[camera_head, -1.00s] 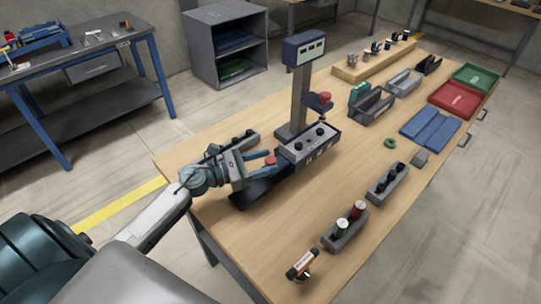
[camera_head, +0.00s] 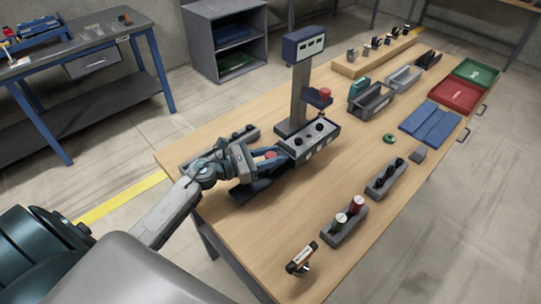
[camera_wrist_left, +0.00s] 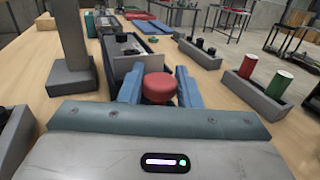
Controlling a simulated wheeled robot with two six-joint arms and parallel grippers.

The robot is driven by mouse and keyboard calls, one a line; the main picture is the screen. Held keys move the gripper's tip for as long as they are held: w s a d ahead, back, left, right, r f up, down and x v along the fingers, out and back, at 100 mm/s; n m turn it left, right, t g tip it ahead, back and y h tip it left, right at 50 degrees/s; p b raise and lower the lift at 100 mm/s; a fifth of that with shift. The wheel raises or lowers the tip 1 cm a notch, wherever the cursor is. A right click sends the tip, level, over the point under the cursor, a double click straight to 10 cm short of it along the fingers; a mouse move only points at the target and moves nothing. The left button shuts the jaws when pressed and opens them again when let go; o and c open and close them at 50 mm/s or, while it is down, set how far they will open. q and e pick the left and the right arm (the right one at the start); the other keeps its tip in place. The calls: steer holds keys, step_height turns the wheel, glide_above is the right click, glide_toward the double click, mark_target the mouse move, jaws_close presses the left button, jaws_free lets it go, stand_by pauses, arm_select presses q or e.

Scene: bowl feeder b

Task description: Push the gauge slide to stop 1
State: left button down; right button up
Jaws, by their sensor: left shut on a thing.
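My left gripper (camera_head: 270,154) is shut on a red round knob (camera_wrist_left: 159,87), one blue finger on each side in the left wrist view. The knob looks like the handle of the gauge slide; the part beneath it is mostly hidden by the fingers. A dark flat rail or plate (camera_head: 248,192) lies under the gripper. The grey gauge block (camera_head: 313,148), with black round parts on top and pale marks on its front, is just beyond the fingertips. A column (camera_head: 299,95) behind it carries a display box (camera_head: 304,46) and a bracket with another red knob (camera_head: 325,94). My right gripper is out of view.
A grey holder with black pieces (camera_head: 240,134) lies behind my left gripper. Holders with black pegs (camera_head: 384,180) and with green and red cylinders (camera_head: 345,222) stand to the right. A red tray (camera_head: 455,96) and blue mat (camera_head: 430,124) are farther off.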

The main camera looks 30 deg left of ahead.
mark_target(294, 146)
arm_select(q)
steer(key=w+d, duration=0.1)
steer(key=w, duration=0.2)
steer(key=w+d+b, duration=0.1)
steer(key=w, duration=0.2)
steer(key=w+d+b, duration=0.1)
steer(key=w, duration=0.1)
steer(key=shift+w, duration=0.4)
steer(key=shift+w+d+b, duration=0.15)
steer(key=shift+w+b, duration=0.15)
steer(key=shift+w, duration=0.05)
steer(key=c, duration=1.1)
jaws_free()
steer(key=shift+s, duration=0.1)
